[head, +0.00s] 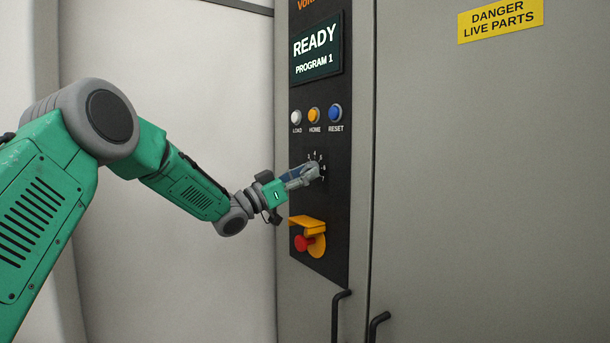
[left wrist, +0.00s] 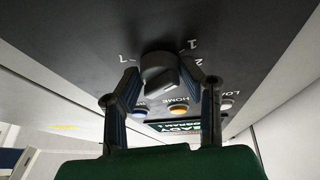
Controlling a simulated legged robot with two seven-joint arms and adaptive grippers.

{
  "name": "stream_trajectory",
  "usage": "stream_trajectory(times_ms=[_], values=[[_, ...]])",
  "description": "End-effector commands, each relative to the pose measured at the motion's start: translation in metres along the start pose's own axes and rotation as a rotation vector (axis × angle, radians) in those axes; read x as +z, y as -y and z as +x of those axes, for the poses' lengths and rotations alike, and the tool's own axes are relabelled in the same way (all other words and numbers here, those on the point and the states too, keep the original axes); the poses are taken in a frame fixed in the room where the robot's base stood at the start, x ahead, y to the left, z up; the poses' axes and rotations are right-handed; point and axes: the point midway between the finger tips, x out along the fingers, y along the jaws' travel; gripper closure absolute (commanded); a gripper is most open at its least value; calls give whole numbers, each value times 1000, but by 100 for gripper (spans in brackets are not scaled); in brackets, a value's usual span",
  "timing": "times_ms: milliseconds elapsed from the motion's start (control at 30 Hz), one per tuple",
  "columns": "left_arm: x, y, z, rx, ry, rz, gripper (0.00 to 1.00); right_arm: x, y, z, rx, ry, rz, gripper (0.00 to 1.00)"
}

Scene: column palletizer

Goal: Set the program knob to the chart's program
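The program knob (left wrist: 158,72) is dark grey and sits on the black control panel, with the numbers 1, 2 and 7 readable around it in the left wrist view. In the head view my left gripper (head: 312,172) reaches it from the left and mostly covers it. In the left wrist view the left gripper (left wrist: 160,78) has one finger on each side of the knob, both tips close against it. The display (head: 315,50) reads "READY PROGRAM 1". No chart shows in either view. My right gripper is not in view.
White LOAD (head: 296,117), orange HOME (head: 314,115) and blue RESET (head: 335,113) buttons sit above the knob. Below it is a red button (head: 304,243) with a yellow guard (head: 308,225). Black door handles (head: 338,315) stick out lower down. A yellow danger sign (head: 500,20) is at upper right.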

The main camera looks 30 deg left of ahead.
Motion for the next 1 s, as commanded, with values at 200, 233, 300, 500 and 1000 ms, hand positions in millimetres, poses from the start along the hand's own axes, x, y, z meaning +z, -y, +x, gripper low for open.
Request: stream_trajectory(times_ms=[200,233,300,500,1000], values=[[-1,3,-1,-4,-3,1,94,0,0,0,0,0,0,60],[-1,3,-1,-3,-3,1,94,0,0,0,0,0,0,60],[-1,3,-1,-3,-3,2,94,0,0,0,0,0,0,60],[-1,4,-1,-2,-4,7,94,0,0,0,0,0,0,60],[-2,5,0,32,3,92,94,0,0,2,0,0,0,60]])
